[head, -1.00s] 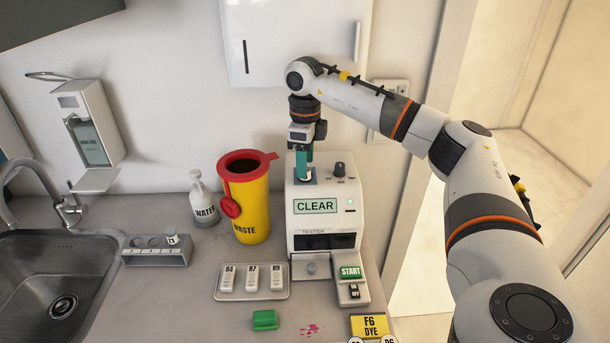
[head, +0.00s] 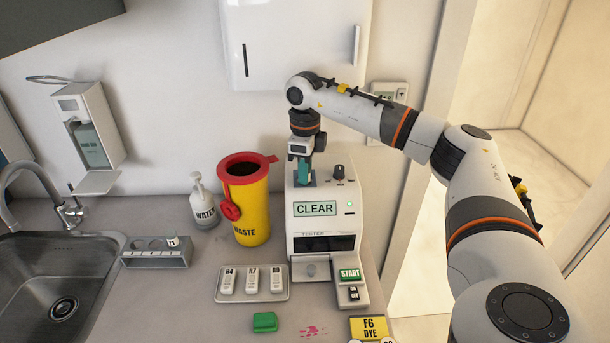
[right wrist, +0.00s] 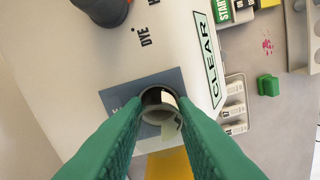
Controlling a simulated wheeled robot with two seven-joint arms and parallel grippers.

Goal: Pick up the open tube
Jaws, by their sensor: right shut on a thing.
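The open tube (right wrist: 160,113) stands in the dark square well (right wrist: 118,97) on top of the white tester (head: 302,202). Its round open mouth faces my right wrist camera. My right gripper (head: 305,184) reaches down from above with its green fingers at the well. In the right wrist view its fingertips (right wrist: 160,104) are shut on the tube, one on each side. In the head view the fingers hide the tube. The tester's screen reads CLEAR. My left gripper is not in view.
A yellow waste bin (head: 253,210) with a red rim stands left of the tester, beside a water bottle (head: 205,208). A grey rack (head: 157,258) is by the sink. A tray (head: 223,297) with several white pieces and a green block (head: 265,322) lie in front.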

